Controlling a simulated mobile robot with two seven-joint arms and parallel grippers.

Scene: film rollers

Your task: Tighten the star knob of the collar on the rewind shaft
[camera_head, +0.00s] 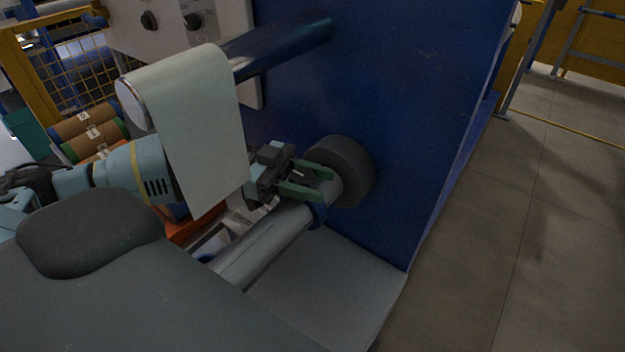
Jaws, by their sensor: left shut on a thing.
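The silver rewind shaft (262,248) runs from the lower left up to the blue machine wall. A blue ring (319,213), which looks like the collar, sits around the shaft near its wall end. My left gripper (328,186) has green fingers and comes in from the left, just above this ring. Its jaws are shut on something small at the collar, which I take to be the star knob. The knob itself is hidden by the fingers, so I cannot see its shape or how it sits. My right gripper is not in view.
A thick dark disc (357,168) sits against the blue wall (400,90), right beside my left fingertips. A pale film sheet (200,125) hangs from an upper roller over my left arm. Brown rolls (85,122) lie at the left. Open floor (530,210) is at the right.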

